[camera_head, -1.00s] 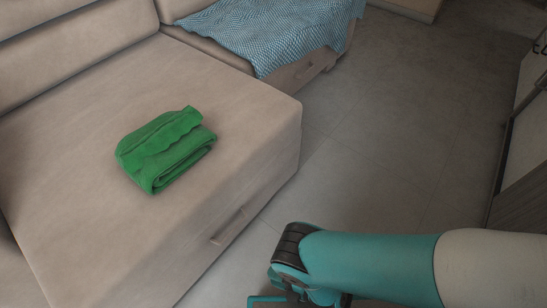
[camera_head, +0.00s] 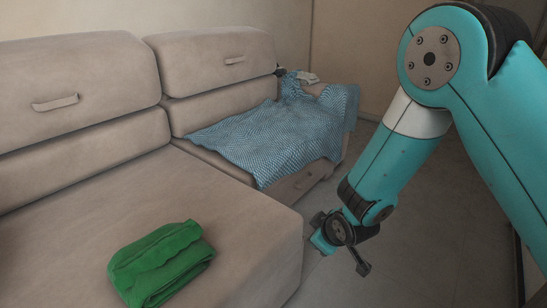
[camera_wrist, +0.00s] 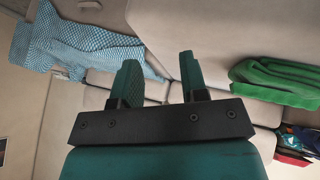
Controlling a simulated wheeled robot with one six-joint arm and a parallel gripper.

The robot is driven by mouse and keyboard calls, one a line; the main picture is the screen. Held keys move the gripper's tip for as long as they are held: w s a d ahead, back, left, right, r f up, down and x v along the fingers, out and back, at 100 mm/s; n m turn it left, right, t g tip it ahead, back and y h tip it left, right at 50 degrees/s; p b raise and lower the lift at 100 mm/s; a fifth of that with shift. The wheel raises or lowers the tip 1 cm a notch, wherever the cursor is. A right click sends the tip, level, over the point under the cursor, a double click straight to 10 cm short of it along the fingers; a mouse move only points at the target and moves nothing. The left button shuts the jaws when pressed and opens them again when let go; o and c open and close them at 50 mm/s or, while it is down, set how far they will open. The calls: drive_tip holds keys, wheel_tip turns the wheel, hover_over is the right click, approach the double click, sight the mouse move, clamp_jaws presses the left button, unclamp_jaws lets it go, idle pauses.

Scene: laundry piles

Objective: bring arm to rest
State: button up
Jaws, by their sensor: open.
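My teal arm (camera_head: 400,150) is raised on the right of the head view, bent at the elbow with its forearm slanting down to the left. My gripper (camera_head: 322,243) hangs beside the sofa's front corner in that view. In the wrist view my gripper (camera_wrist: 158,62) has its two fingers apart with nothing between them. No cloth touches it.
A folded green cloth (camera_head: 160,262) lies on the near seat of the beige sofa (camera_head: 90,215); it also shows in the wrist view (camera_wrist: 280,80). A blue patterned blanket (camera_head: 270,140) covers the far seat. Grey floor (camera_head: 430,215) lies open right of the sofa.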

drive_tip(key=s+d+r+m+g+h, duration=0.2)
drive_tip(key=s+d+r+m+g, duration=0.2)
drive_tip(key=s+d+r+m, duration=0.95)
drive_tip(key=s+a+r+n+g+y, duration=0.3)
drive_tip(key=s+a+r+n+y, duration=0.1)
drive_tip(key=s+a+r+n, duration=0.8)
wheel_tip(320, 180, up, 26)
drive_tip(key=s+d+m+p, duration=0.1)
drive_tip(key=d+p, duration=0.1)
drive_tip(key=p, duration=2.5)
drive_tip(key=shift+m, duration=0.35)
